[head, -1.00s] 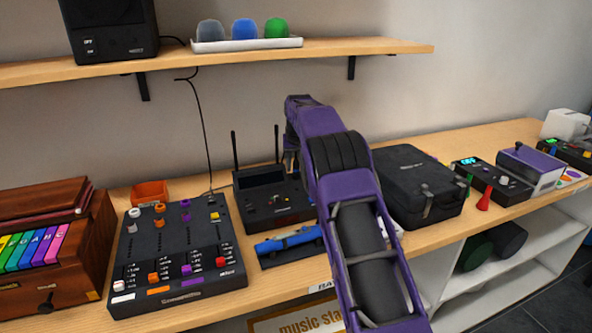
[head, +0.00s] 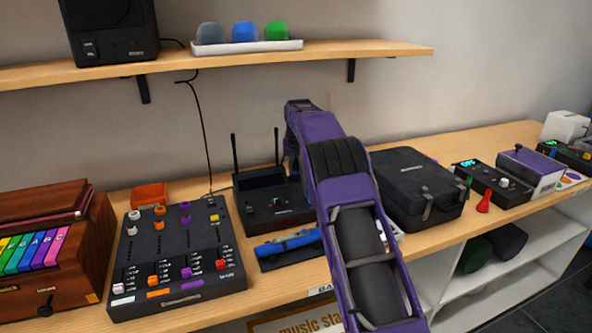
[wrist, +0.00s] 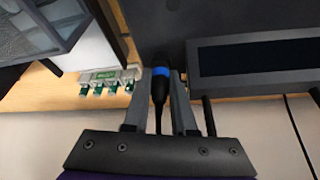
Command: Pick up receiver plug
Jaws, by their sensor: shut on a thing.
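The receiver plug (wrist: 160,84) is a black plug with a blue band, in the middle of the wrist view. A thin dark cable runs from its near end back between my fingers. My gripper (wrist: 161,80) is shut on it, one grey finger on each side. The plug's far end lies against or just above the dark body of the receiver; I cannot tell whether it is seated there. The receiver (head: 262,200) is a black box with a screen and two antennas. Its screen also shows in the wrist view (wrist: 255,57). My arm hides the plug in the head view.
A black case (head: 416,188) stands close to the right of my arm, and a mixer (head: 180,250) stands left of the receiver. A blue object (head: 288,243) lies in front of the receiver. The shelf (head: 340,51) hangs above. A pale strip with green parts (wrist: 108,79) lies nearby.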

